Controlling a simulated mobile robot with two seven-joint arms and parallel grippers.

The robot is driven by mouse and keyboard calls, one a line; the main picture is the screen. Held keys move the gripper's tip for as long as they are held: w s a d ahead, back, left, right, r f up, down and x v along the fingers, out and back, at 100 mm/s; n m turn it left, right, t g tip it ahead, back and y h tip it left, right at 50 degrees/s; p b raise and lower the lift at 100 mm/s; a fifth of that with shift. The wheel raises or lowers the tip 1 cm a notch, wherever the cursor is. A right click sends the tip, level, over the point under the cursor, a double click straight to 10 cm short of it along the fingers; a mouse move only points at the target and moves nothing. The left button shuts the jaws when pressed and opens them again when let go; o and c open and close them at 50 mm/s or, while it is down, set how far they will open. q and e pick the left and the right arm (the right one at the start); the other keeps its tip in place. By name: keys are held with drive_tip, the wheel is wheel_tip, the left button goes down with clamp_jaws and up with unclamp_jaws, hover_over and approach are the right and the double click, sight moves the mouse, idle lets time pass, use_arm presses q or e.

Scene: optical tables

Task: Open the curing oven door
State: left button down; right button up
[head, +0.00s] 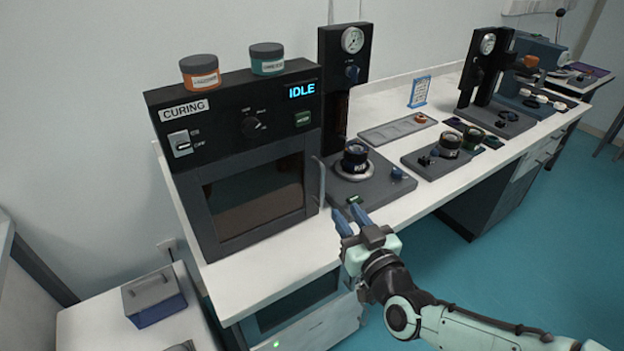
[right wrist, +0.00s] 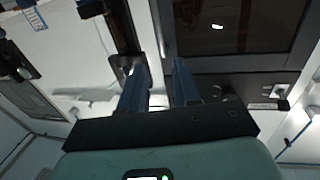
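The curing oven (head: 245,150) stands on the left of the white bench, and its display reads IDLE. Its dark-windowed door (head: 255,195) is closed, with a thin vertical handle (head: 320,182) on the right edge. My right gripper (head: 350,214) is just right of and below the handle, with its blue fingers apart. In the right wrist view the gripper (right wrist: 160,78) is open, with nothing held between the fingers. A pale upright bar, apparently the handle (right wrist: 157,28), lies beyond the fingertips there. My left gripper is not in view.
Two jars (head: 200,72) (head: 267,58) stand on the oven. A grey station (head: 372,185) with a dark round jar (head: 355,157) is close right of the handle. More trays and a press (head: 490,75) stand farther right. Open floor (head: 480,270) lies in front.

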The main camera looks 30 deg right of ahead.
sight(323, 180)
drive_tip(key=w, duration=0.4)
drive_tip(key=w+d, duration=0.1)
drive_tip(key=w, duration=0.8)
drive_tip(key=shift+d, duration=0.2)
drive_tip(key=shift+c, duration=0.4)
clamp_jaws()
